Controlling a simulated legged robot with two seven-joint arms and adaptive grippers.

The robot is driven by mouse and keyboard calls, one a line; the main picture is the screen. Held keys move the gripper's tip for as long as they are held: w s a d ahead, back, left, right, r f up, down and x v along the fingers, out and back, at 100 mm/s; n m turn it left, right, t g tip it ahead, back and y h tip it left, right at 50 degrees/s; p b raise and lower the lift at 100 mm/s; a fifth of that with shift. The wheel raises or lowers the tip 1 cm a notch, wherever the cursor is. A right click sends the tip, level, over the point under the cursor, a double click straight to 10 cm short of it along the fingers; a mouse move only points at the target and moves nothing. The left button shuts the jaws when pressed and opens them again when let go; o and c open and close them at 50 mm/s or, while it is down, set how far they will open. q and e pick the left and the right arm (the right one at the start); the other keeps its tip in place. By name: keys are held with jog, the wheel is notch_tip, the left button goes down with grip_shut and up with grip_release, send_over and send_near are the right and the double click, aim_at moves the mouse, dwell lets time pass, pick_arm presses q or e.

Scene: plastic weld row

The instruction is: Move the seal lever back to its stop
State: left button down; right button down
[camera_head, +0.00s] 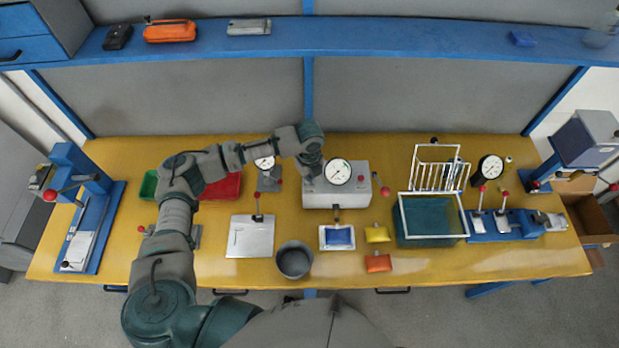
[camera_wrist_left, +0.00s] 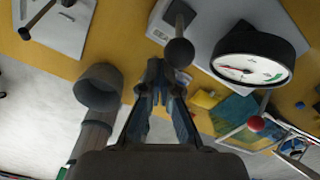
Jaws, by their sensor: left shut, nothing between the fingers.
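A grey box with a round dial gauge (camera_head: 338,172) stands mid-table. A dark ball-ended lever (camera_wrist_left: 180,52) is close to my fingertips there; contact cannot be told. My left gripper (camera_head: 313,171) is shut and empty, over the box's left rear part, left of the gauge. My right gripper is out of view.
A blue pouch (camera_head: 338,236) on a plate lies before the box. A grey cup (camera_head: 295,260), yellow pouch (camera_head: 377,233) and orange pouch (camera_head: 378,263) are nearby. A wire-rimmed teal bin (camera_head: 430,222) stands right. A silver plate (camera_head: 250,240) lies left.

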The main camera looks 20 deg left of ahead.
pick_arm(q)
jog(key=shift+w+a+r+p, duration=0.1)
jog(key=shift+w+p, duration=0.2)
jog(key=shift+p, duration=0.05)
jog(key=shift+w, duration=0.3)
jog(key=shift+w+p, duration=0.2)
jog(key=shift+p, duration=0.1)
jog(key=shift+w+a, duration=0.1)
jog(key=shift+w, duration=0.05)
jog(key=shift+w+a+f, duration=0.15)
jog(key=shift+w+f, duration=0.05)
jog(key=shift+w, duration=0.25)
jog(key=shift+s, duration=0.1)
